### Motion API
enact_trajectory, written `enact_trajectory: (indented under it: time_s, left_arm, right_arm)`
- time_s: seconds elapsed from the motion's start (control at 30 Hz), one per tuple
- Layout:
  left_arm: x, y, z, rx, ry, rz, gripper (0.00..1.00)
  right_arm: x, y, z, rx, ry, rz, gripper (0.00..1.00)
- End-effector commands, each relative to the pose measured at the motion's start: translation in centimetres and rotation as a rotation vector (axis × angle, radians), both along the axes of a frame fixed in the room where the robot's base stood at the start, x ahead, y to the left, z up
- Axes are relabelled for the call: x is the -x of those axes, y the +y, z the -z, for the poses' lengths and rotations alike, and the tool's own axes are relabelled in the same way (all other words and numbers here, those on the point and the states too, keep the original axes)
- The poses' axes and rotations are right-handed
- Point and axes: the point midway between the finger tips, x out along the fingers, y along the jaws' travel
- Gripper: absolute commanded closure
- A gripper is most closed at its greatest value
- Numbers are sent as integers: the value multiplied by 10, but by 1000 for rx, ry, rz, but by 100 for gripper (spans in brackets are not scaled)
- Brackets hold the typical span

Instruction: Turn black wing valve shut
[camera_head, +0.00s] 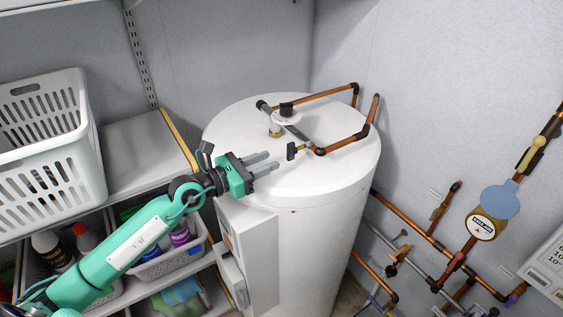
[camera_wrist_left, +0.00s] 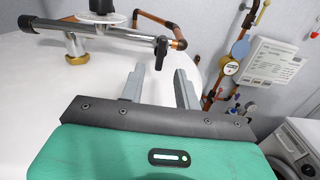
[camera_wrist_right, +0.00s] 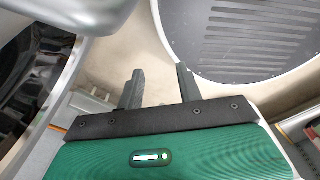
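The black wing valve (camera_head: 291,151) sits on the pipework on top of the white water heater tank (camera_head: 235,125). Its black handle stands upright at the pipe's end and also shows in the left wrist view (camera_wrist_left: 161,52). My left gripper (camera_head: 272,161) is open and empty over the tank top, with its grey fingers pointing at the valve. In the left wrist view the handle appears just beyond the gap between the fingertips (camera_wrist_left: 158,72), apart from them. My right gripper (camera_wrist_right: 160,70) is open and empty, seen only in its own wrist view, away from the valve.
Copper pipes (camera_head: 340,143) and a grey pipe with a brass fitting (camera_head: 275,131) cross the tank top. A white basket (camera_head: 90,165) stands on the shelf at left. Wall pipes with a round meter (camera_head: 481,228) are at right. A round ribbed grey surface (camera_wrist_right: 250,40) lies near my right gripper.

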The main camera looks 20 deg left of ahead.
Motion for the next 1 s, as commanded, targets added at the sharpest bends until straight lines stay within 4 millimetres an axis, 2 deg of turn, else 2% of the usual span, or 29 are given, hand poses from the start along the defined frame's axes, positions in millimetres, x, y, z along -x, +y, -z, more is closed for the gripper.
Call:
enact_trajectory:
  time_s: [0.03, 0.1, 0.4, 1.0]
  left_arm:
    - [9, 6, 7, -4, 2, 1, 67]
    - [19, 14, 6, -3, 3, 0, 67]
    - [44, 34, 2, -1, 1, 0, 67]
    - [47, 36, 0, 1, 1, 1, 67]
  right_arm:
    - [0, 0, 10, 0, 0, 0, 64]
    - [0, 1, 16, -1, 0, 0, 64]
    - [0, 0, 30, 0, 0, 0, 64]
    - [0, -2, 30, 2, 0, 0, 64]
